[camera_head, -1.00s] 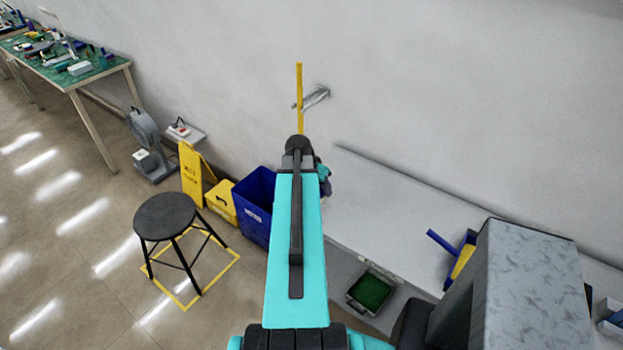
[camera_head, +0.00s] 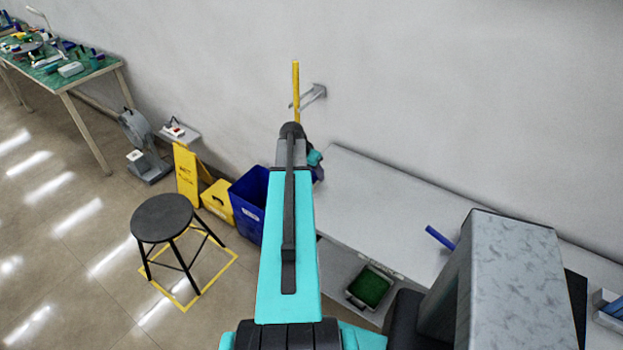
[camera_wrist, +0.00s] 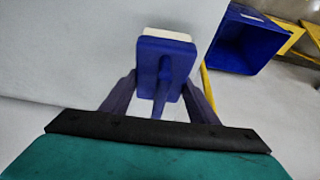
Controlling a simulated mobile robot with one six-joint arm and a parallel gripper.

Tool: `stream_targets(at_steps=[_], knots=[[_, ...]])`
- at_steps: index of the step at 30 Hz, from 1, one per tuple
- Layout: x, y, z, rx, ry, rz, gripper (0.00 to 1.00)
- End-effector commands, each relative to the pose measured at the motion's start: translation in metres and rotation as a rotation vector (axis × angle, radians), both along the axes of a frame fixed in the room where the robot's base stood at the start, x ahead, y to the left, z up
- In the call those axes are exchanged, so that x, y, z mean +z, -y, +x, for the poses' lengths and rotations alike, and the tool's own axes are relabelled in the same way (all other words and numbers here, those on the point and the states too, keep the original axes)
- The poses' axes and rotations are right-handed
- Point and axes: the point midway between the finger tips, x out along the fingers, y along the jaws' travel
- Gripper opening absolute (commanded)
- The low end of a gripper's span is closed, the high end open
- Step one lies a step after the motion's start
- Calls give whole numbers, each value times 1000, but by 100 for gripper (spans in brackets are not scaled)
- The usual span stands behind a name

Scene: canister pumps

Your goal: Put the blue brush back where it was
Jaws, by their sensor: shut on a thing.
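The blue brush (camera_wrist: 165,58) shows in the wrist view, with a flat blue head, a pale white pad or bristles at its far end and a short handle towards me. My gripper (camera_wrist: 160,88) is shut on the handle, with one purple finger on each side. In the head view my own arm hides the brush and most of the gripper. I cannot tell from these frames where the brush stood before. A blue bar-like handle (camera_head: 440,237) lies on the grey worktop (camera_head: 385,210), partly hidden behind a grey block.
A yellow pole (camera_head: 296,85) rises near a grey wall bracket (camera_head: 314,95). A blue bin (camera_head: 250,205), yellow floor sign (camera_head: 187,175) and black stool (camera_head: 165,218) stand left. A green-filled tray (camera_head: 370,287) sits on the lower shelf. The worktop's middle is clear.

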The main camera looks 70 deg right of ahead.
Motion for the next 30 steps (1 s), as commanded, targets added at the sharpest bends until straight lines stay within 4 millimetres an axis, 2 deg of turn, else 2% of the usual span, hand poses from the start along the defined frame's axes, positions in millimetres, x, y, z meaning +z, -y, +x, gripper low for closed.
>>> stream_targets(at_steps=[5,15,28,29,30], knots=[[-3,2,-3,-4,0,0,30],[-34,6,-12,-17,-1,0,30],[-38,8,-14,-21,0,0,30],[-37,7,-14,-21,0,0,58],[-37,7,-14,-21,0,0,64]])
